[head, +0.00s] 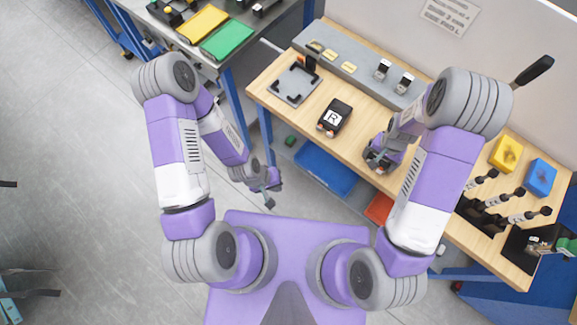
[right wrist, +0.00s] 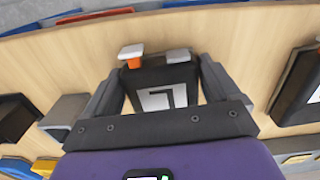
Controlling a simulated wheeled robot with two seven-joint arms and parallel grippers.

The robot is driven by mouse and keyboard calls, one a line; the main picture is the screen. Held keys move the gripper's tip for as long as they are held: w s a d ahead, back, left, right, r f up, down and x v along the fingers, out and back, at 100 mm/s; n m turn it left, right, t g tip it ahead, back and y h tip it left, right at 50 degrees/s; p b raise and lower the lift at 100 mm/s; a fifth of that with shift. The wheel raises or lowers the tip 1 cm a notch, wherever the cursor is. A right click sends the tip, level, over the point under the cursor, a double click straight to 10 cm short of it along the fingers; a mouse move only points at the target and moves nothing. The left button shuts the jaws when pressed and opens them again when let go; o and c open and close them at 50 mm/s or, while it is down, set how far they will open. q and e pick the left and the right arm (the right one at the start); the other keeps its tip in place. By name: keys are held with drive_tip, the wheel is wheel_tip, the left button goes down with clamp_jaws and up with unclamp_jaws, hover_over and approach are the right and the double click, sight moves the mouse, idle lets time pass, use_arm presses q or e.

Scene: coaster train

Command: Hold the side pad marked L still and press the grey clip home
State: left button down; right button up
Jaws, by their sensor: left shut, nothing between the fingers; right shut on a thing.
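The black side pad marked L (right wrist: 155,82) lies on the wooden table, with its white mark showing in the right wrist view. My right gripper (right wrist: 163,95) is shut on it, one finger along each side; it also shows in the head view (head: 378,160), where it hides most of the pad. At the pad's edge farther from my palm, a grey clip (right wrist: 178,56) sits at the right. A pale-capped clip with orange below (right wrist: 131,54) sits at the left. My left gripper (head: 271,190) is shut and empty, off the table's front edge.
A black pad marked R (head: 334,117) lies on the table (head: 272,82), left of my right gripper. A grey plate with black corners (head: 295,84) lies farther left. Yellow (head: 506,153) and blue (head: 540,177) blocks stand at the right. A blue bin (head: 325,170) is below the front edge.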

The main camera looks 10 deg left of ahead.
drive_tip(key=o, duration=1)
drive_tip(key=shift+w, duration=0.1)
drive_tip(key=shift+o, duration=0.2)
wheel_tip(320, 180, up, 12)
